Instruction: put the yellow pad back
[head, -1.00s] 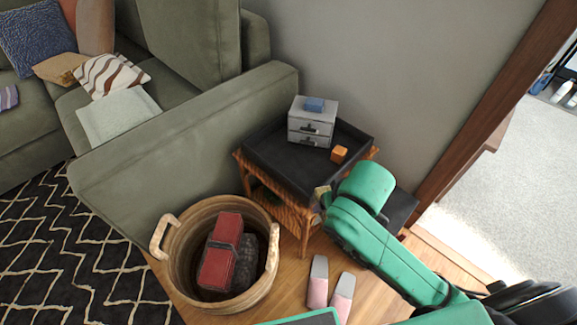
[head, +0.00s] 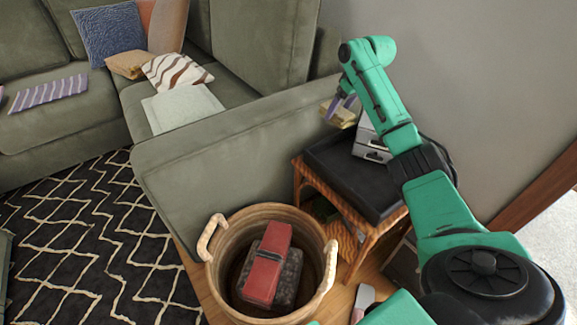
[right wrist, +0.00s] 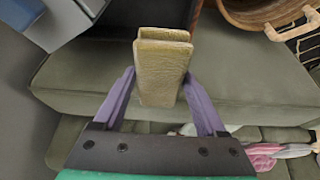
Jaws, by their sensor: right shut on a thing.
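The yellow pad (head: 339,112) is a dull yellow, folded-looking piece at the tip of my right arm. My right gripper (head: 345,104) is shut on it and holds it up near the far end of the sofa's armrest (head: 255,130). In the right wrist view the pad (right wrist: 161,72) stands out between the two purple fingers of the right gripper (right wrist: 160,95). The sofa arm shows beyond it. I cannot tell from these views whether the pad touches the sofa. My left gripper is not in view.
A black-topped wicker side table (head: 330,160) stands beside the armrest, with a grey drawer box (head: 368,148) partly behind my arm. A round basket (head: 222,268) holds a red and dark item (head: 268,268). Several cushions and a pale cloth (head: 182,107) lie on the sofa.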

